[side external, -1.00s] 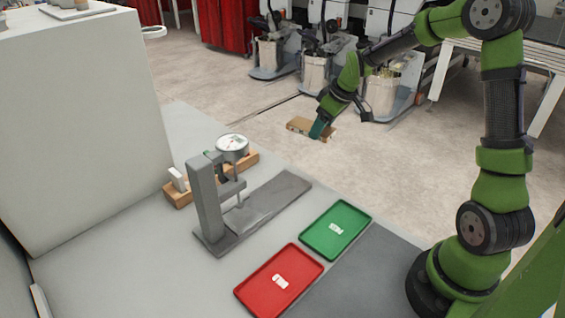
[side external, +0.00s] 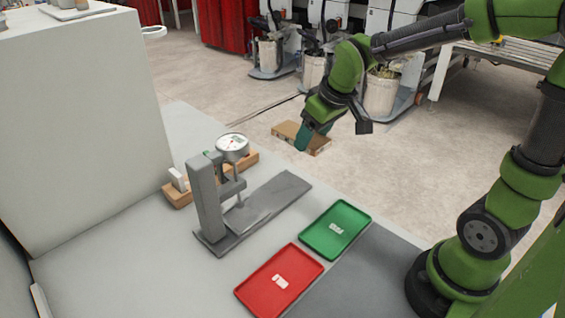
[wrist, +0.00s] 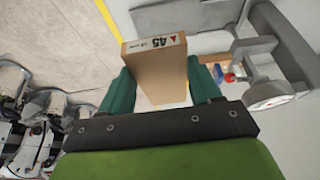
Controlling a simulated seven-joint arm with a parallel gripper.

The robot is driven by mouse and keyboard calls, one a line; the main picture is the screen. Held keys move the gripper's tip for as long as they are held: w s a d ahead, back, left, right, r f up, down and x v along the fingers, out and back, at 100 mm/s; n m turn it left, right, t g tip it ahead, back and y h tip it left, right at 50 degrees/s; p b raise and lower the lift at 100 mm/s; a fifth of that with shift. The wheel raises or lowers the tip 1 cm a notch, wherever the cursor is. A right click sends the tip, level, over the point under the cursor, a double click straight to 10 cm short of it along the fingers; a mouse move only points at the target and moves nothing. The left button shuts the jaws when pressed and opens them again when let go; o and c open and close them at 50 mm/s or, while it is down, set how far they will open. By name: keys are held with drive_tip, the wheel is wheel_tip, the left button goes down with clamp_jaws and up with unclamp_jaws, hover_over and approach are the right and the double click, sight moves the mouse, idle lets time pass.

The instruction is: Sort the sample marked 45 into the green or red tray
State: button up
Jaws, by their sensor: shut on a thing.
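The brown block-shaped sample (wrist: 158,75) has a white label reading 45 with a red triangle in the wrist view. My gripper (wrist: 162,88) is shut on it, with one green finger on each side. In the side view the sample (side external: 312,142) is held in the air by my gripper (side external: 303,137), behind the green tray. The green tray (side external: 352,222) and the red tray (side external: 310,266) lie flat on the bench, each with a small white marking and no sample in it. The trays are not in the wrist view.
A grey stand with a round dial gauge (side external: 232,146) stands left of the trays on a long grey base (side external: 277,197). A wooden rack (side external: 178,197) with a white piece is behind it. A large pale cabinet (side external: 80,120) fills the left. The bench front is clear.

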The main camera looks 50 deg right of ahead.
drive_tip(key=s+a+f+n+g+y, duration=0.2)
drive_tip(key=s+a+f+n, duration=0.3)
drive_tip(key=a+n, duration=0.4)
drive_tip(key=s+a+f+n+g+y, duration=0.25)
drive_tip(key=s+a+f+n, duration=0.3)
drive_tip(key=a+n, duration=0.3)
drive_tip(key=shift+n, duration=0.25)
drive_tip(key=shift+w+d+f, duration=0.15)
drive_tip(key=shift+f, duration=1.45)
drive_tip(key=shift+w+d+f, duration=0.1)
drive_tip(key=shift+w+f, duration=0.05)
drive_tip(key=shift+f, duration=1.45)
drive_tip(key=o, duration=1.2)
drive_tip(key=shift+c, duration=0.2)
drive_tip(key=shift+r, duration=0.1)
